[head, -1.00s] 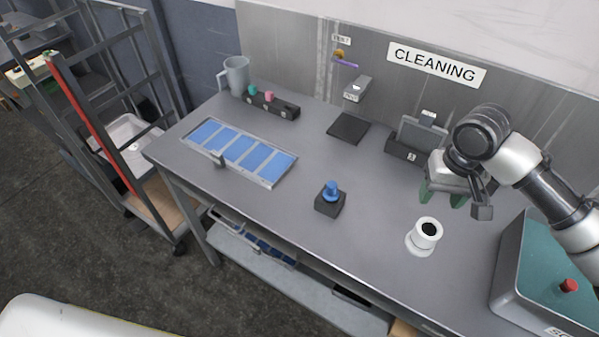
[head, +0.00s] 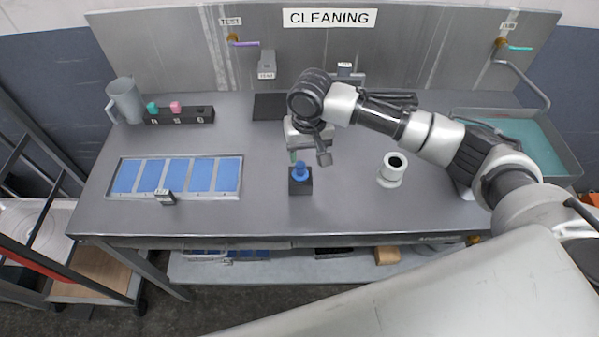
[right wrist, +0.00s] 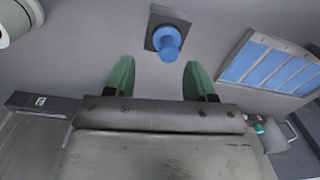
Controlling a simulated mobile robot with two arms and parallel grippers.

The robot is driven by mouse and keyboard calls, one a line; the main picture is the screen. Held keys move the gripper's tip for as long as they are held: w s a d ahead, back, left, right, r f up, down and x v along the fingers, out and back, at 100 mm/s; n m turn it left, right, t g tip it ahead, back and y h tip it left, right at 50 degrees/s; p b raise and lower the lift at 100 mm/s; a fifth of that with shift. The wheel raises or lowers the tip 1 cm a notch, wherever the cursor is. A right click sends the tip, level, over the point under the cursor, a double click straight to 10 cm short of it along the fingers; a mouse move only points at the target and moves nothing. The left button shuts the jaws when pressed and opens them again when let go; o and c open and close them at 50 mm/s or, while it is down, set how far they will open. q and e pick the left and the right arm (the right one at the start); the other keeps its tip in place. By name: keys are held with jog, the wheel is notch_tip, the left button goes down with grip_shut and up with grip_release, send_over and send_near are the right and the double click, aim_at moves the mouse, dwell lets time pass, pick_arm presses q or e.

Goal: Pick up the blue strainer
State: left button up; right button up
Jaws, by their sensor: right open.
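The blue strainer (head: 299,170) stands on a small dark square block (head: 300,185) in the middle of the metal table. In the right wrist view the strainer (right wrist: 167,42) and its block (right wrist: 183,24) lie beyond the fingertips, about midway between them. My right gripper (head: 304,158) is above the table, just behind the strainer in the head view. Its green fingers (right wrist: 156,72) are apart with nothing between them. The gripper does not touch the strainer. My left gripper is in neither view.
A tray of blue panels (head: 118,192) lies left of the block. A white cylinder (head: 391,171) stands to the right. A grey jug (head: 125,100) and a dark holder with coloured pieces (head: 180,117) are at the back left. A teal-bottomed sink (head: 545,142) is at the right.

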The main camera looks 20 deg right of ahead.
aim_at(300, 164)
jog(key=shift+w+a+f, duration=0.1)
jog(key=shift+a+f, duration=0.15)
jog(key=shift+f, duration=0.3)
jog(key=f, duration=0.1)
jog(key=f+p, duration=0.1)
jog(key=f, duration=0.1)
jog(key=f+p, duration=0.1)
jog(key=shift+w+a+f, duration=0.2)
jog(key=shift+w+a, duration=0.05)
jog(key=shift+a, duration=0.15)
jog(key=shift+f, duration=0.2)
grip_shut()
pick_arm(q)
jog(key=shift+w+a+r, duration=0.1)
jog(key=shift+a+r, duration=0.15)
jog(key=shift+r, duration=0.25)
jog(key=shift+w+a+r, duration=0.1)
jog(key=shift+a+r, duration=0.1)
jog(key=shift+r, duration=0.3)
pick_arm(e)
jog(key=shift+r, duration=0.1)
